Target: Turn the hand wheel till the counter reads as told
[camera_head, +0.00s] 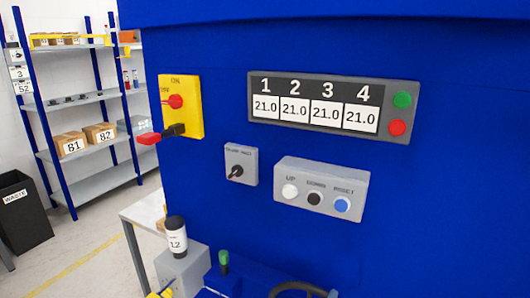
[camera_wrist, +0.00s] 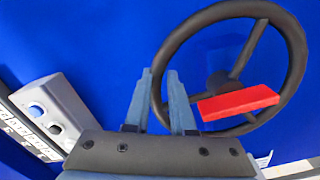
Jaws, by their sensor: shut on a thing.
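The dark hand wheel (camera_wrist: 296,52) fills the right of the wrist view, with its hub and spokes in front of a blue surface. My gripper (camera_wrist: 162,75) is shut on the hand wheel at the left side of its rim, one finger on each side. A red bar (camera_wrist: 238,102) shows in front of the lower part of the wheel; I cannot tell what it is fixed to. In the head view a dark curved piece of the wheel (camera_head: 298,287) shows at the bottom edge. The counter panel (camera_head: 320,106) reads 21.0 under each of 1, 2, 3 and 4.
A grey box (camera_head: 321,189) has white, black and blue buttons. A small grey switch (camera_head: 241,165) and a yellow switch plate (camera_head: 188,106) are on the blue machine. A dark cylinder (camera_head: 176,236) with a white label stands at lower left. Shelves (camera_head: 85,100) and a waste bin (camera_head: 22,215) are farther left.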

